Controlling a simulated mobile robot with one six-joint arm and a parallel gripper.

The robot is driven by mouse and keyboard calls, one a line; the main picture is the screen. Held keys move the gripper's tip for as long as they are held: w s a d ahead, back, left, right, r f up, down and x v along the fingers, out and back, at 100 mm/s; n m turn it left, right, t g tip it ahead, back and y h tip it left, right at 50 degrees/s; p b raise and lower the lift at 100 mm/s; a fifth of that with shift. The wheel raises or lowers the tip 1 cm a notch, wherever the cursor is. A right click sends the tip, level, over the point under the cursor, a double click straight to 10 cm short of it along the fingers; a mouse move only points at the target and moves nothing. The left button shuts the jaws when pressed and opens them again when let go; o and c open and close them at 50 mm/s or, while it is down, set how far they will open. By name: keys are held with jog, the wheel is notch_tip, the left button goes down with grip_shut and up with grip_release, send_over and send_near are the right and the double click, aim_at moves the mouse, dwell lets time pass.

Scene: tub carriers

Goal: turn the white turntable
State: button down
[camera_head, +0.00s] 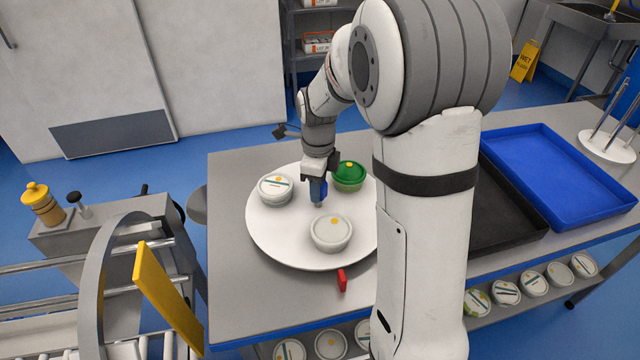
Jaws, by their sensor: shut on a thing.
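The white turntable (285,238) lies on the grey table, its right edge hidden behind my arm. Three round lidded tubs stand on it. One white tub (275,190) is at the left, another white tub (331,233) is at the front, and a green-lidded tub (348,176) is at the back right. My gripper (318,193) points down between the tubs, near the middle of the turntable. It is shut on what looks like a small upright knob of the turntable; the fingers mostly hide it.
A red marker (342,279) is at the turntable's front edge. A black tray (495,215) and a blue tray (560,180) lie to the right on the table (240,290). A roller conveyor with a yellow flap (165,298) is at the left. More tubs sit on a lower shelf.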

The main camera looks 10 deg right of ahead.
jog(key=shift+w+r, duration=0.1)
jog(key=c, duration=0.9)
grip_release()
notch_tip(320, 180, up, 8)
jog(key=shift+f, duration=0.1)
